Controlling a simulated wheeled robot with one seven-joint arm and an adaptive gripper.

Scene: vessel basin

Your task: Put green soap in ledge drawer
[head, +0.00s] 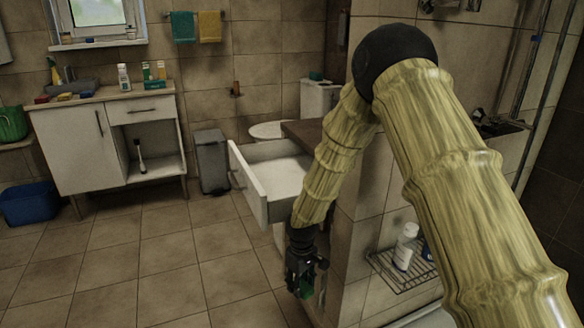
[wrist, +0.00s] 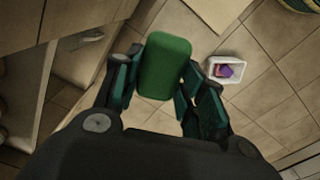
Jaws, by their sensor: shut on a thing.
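The green soap (wrist: 165,66) is a rounded block held between the two fingers of my gripper (wrist: 160,92) in the wrist view. In the head view my gripper (head: 304,272) hangs low, pointing down, with a bit of green at its tip. The ledge drawer (head: 262,196) is white and pulled open under the brown-topped ledge (head: 306,134). Its inside looks empty where it shows; my arm hides its right part. My gripper is in front of the drawer and lower in the picture, outside it.
A grey bin (head: 211,162) stands left of the drawer, beyond it. A tiled wall and a wire rack (head: 404,272) with bottles are right of my gripper. A small white container (wrist: 239,81) with pink and purple contents shows in the wrist view. The floor at left is mostly clear.

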